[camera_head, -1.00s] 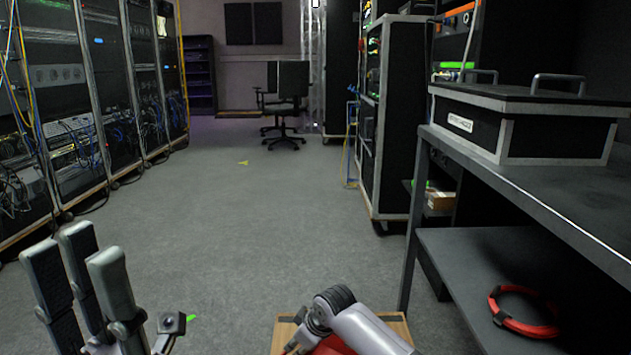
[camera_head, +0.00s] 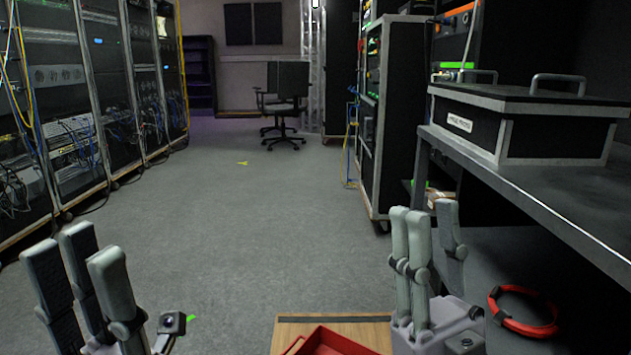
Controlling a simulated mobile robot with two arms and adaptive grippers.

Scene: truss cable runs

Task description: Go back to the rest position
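My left gripper (camera_head: 75,260) is at the lower left, its grey fingers pointing up and spread, with nothing between them. My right gripper (camera_head: 428,225) is at the lower right, in front of the bench, also with its fingers up and apart and nothing between them. Both are clear of other things as far as the view shows. The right gripper's base is beside a wooden surface (camera_head: 330,320) holding a red tray (camera_head: 345,342), which is cut off by the bottom edge.
A bench (camera_head: 560,200) with a black case (camera_head: 545,135) on top stands at right. A red cable coil (camera_head: 522,312) lies below it. Equipment racks (camera_head: 70,110) line the left. An office chair (camera_head: 285,95) stands at the back. The middle floor is clear.

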